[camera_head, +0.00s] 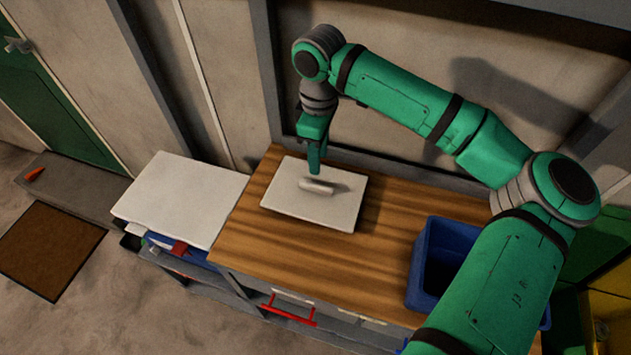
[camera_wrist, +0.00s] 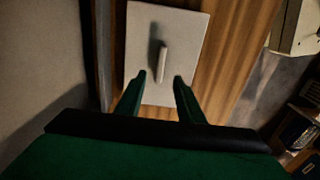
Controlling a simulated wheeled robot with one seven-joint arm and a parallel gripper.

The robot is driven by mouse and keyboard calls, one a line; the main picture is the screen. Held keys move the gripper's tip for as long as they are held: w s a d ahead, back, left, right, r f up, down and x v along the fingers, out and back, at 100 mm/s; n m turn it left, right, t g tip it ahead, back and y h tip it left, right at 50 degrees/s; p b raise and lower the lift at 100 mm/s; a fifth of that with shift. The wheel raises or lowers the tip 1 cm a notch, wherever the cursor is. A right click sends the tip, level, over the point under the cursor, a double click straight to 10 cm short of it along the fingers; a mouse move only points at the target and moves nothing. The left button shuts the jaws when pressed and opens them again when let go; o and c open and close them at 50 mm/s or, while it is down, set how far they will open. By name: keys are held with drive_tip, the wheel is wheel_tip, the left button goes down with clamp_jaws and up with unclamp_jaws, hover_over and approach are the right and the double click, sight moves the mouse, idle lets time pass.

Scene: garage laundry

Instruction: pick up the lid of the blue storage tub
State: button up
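The lid (camera_head: 283,196) is a flat, pale square plate with a grey bar handle (camera_head: 318,187) on top. It lies flat on the wooden worktop. The blue tub (camera_head: 427,262) stands open on the worktop to the right, partly hidden by my arm. My gripper (camera_head: 315,168) is just above the lid, pointing down near the handle. In the wrist view my gripper (camera_wrist: 160,76) is open, and the handle (camera_wrist: 162,62) shows between and just beyond the fingertips. The fingers appear empty. I cannot tell whether they reach down beside the handle.
The wooden worktop (camera_head: 290,254) is bare in front of the lid and between lid and tub. A wall stands close behind. A lower white-topped unit (camera_head: 183,196) adjoins at the left. Red handles (camera_head: 287,313) stick out from the worktop's front. A brown mat (camera_head: 47,250) lies on the floor.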

hover_over(316, 185)
drive_tip(key=d, duration=0.1)
drive_tip(key=f, duration=0.5)
drive_tip(key=shift+s, duration=0.25)
drive_tip(key=f, duration=0.2)
drive_tip(key=a+f, duration=0.1)
drive_tip(key=shift+w+f, duration=0.15)
drive_tip(key=shift+f, duration=0.95)
drive_tip(key=shift+w, duration=0.1)
drive_tip(key=shift+c, duration=0.3)
clamp_jaws()
